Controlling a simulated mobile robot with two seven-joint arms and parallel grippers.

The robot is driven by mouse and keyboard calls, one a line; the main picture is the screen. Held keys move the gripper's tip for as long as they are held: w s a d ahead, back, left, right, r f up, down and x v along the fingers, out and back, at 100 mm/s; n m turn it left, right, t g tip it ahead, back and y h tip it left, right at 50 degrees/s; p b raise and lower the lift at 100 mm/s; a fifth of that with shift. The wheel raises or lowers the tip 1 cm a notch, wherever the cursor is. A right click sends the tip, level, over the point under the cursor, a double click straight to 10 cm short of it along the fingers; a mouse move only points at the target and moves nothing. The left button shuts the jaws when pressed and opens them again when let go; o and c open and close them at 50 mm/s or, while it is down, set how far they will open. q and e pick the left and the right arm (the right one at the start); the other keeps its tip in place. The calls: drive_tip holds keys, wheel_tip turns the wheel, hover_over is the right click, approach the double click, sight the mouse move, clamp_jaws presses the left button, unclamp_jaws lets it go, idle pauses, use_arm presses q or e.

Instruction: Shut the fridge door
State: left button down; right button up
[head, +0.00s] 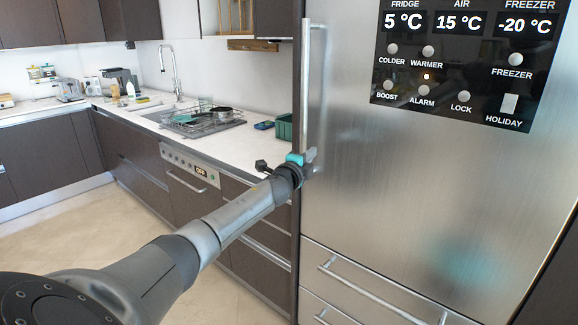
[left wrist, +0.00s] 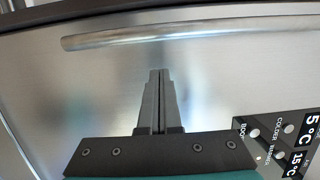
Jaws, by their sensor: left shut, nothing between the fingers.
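The fridge door (head: 420,190) is a tall brushed-steel panel filling the right of the head view, and it looks flush with the drawer fronts below. Its vertical bar handle (head: 306,90) runs along the left edge. My left gripper (head: 310,157) is at the door's left edge, by the handle's lower end. In the left wrist view my left gripper (left wrist: 160,75) has its fingers together and empty, pointing at the steel door (left wrist: 90,100). The handle (left wrist: 170,35) lies beyond the fingertips there. Whether the fingertips touch the door is unclear. My right gripper is not in view.
A control panel (head: 466,60) is on the upper door. Steel drawers with bar handles (head: 370,290) are below. To the left is a white counter (head: 250,145) with a dish rack (head: 200,118) and green bin (head: 284,127). The floor (head: 80,245) at left is clear.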

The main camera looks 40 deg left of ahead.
use_arm(q)
drive_tip(key=s, duration=0.7)
drive_tip(key=shift+s+f+p, duration=0.3)
drive_tip(key=shift+f+p, duration=0.1)
drive_tip(key=shift+f, duration=0.05)
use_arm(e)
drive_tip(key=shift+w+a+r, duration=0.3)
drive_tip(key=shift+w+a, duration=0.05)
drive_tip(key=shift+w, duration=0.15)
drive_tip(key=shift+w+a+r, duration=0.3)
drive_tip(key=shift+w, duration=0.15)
use_arm(q)
drive_tip(key=shift+d, duration=0.1)
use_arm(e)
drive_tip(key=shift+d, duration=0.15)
